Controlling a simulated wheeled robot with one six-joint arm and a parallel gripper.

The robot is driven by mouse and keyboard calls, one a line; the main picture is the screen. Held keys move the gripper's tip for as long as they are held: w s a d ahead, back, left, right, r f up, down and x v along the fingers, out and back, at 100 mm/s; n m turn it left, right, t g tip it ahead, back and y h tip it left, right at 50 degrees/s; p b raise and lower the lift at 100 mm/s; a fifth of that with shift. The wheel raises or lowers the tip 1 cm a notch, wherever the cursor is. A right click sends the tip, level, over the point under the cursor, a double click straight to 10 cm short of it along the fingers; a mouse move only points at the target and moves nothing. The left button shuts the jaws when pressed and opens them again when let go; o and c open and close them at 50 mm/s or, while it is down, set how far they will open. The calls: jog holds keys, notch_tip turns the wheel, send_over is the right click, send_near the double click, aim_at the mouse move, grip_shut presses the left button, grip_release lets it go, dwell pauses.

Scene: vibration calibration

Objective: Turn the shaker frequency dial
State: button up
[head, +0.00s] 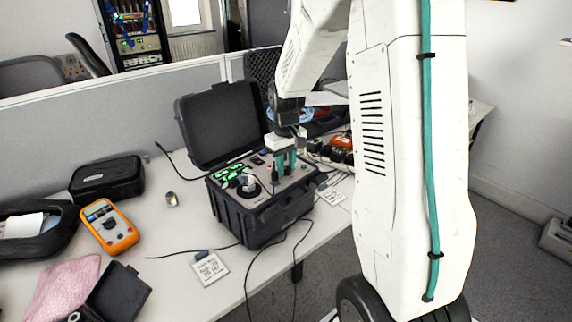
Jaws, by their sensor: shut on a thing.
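The shaker unit (262,226) is a black hard case on the desk with its lid (221,125) standing open. Its panel has green lit displays (232,170) at the left and a round silver-and-black fitting (248,187) near the front. My gripper (284,170) has teal fingers. It reaches down from above onto the right half of the panel. It is shut on what appears to be the frequency dial, which the fingers hide. The dial's marking and angle cannot be read.
An orange meter (108,228), a black pouch (107,179) and a small metal cylinder (171,199) lie left of the case. A printed card (210,268) and loose black cables lie in front. Orange-and-black items (341,147) stand close to the right. A partition (110,104) runs behind.

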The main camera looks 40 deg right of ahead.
aim_at(286, 168)
jog(key=shift+n, duration=2.1)
jog(key=o, duration=1)
jog(key=shift+r, duration=0.15)
notch_tip(286, 168, up, 8)
jog(key=shift+f, duration=0.15)
